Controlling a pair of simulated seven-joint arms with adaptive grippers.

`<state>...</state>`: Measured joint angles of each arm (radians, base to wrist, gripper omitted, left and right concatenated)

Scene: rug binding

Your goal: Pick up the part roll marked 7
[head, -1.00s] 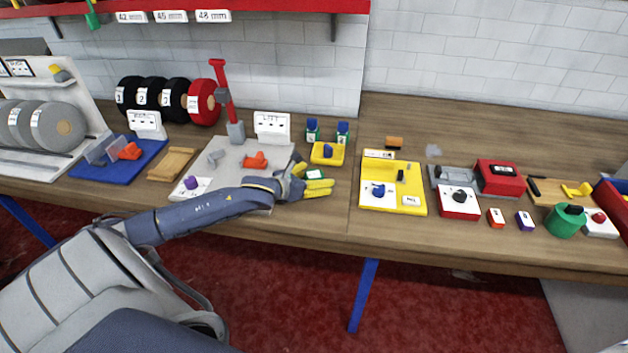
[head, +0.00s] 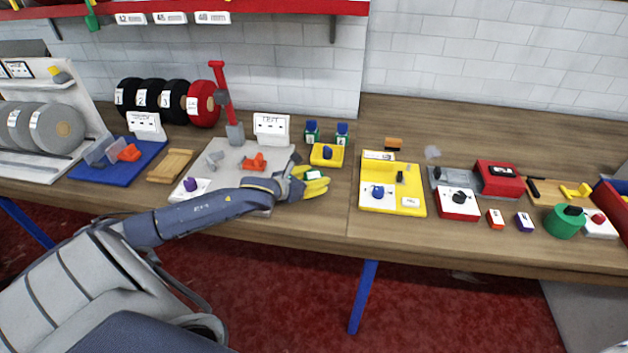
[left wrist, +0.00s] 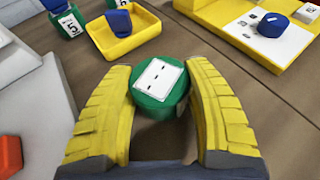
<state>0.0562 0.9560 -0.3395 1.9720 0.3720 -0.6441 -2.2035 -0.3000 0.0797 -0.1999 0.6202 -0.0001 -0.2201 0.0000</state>
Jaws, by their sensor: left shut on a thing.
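The part roll (left wrist: 160,85), green with a white label on top, sits between the yellow fingers of my left gripper (left wrist: 160,110) in the left wrist view. The label's mark is a thin dark stroke that I cannot read for certain. In the head view my left gripper (head: 314,182) is shut on the roll, low over the wooden bench beside the grey plate. The fingers hide most of the roll there. My right gripper is not in view.
A yellow tray (left wrist: 142,38) with a blue piece is just beyond the roll. Two green rolls with blue tops (head: 312,132) stand behind it. A yellow board (head: 412,188) lies to the right. The grey plate (head: 225,165) with an upright red lever (head: 222,90) is left.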

